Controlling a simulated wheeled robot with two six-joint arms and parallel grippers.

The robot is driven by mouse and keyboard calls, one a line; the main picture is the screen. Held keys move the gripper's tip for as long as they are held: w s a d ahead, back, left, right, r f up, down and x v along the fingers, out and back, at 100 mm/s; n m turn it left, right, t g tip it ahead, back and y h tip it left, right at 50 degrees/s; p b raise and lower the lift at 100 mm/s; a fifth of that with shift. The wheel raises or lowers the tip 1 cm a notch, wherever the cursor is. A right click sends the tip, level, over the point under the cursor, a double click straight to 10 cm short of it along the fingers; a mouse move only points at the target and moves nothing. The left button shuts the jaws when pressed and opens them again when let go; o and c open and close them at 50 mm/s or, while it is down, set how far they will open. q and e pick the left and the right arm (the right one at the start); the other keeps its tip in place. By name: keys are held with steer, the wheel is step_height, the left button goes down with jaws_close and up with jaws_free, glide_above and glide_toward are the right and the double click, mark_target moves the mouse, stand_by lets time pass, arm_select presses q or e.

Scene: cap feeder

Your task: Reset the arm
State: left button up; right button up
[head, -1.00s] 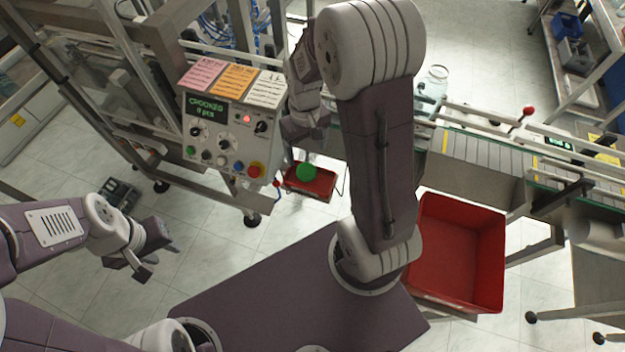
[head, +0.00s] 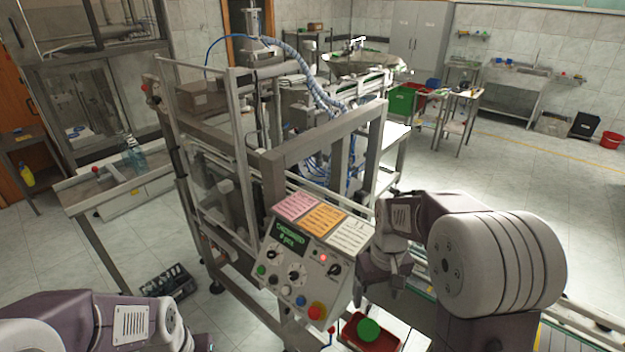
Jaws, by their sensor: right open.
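My right arm comes in from the right in the head view. Its gripper (head: 388,280) points down just right of the control panel (head: 302,262), open and with nothing seen between its fingers. The panel has coloured buttons, knobs, a green-lit display and pink, orange and white notes on top. My left arm shows only at the bottom left corner. Its gripper is cut off by the lower edge.
A small red tray (head: 385,343) with a round green thing (head: 369,330) over it is below my right gripper. The machine's metal frame (head: 275,180) stands behind the panel. A side table (head: 115,185) is at left. Open floor (head: 510,170) lies at the back right.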

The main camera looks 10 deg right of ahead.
steer(key=s+a+f+t+b, duration=0.1)
steer(key=s+a+f+b, duration=0.3)
steer(key=s+f, duration=0.4)
step_height(320, 180, down, 2)
steer(key=shift+s+a+f+m+b, duration=0.1)
steer(key=shift+s+a+m+b, duration=0.1)
steer(key=shift+a+m+b, duration=0.15)
steer(key=shift+s, duration=0.1)
stand_by(2.1)
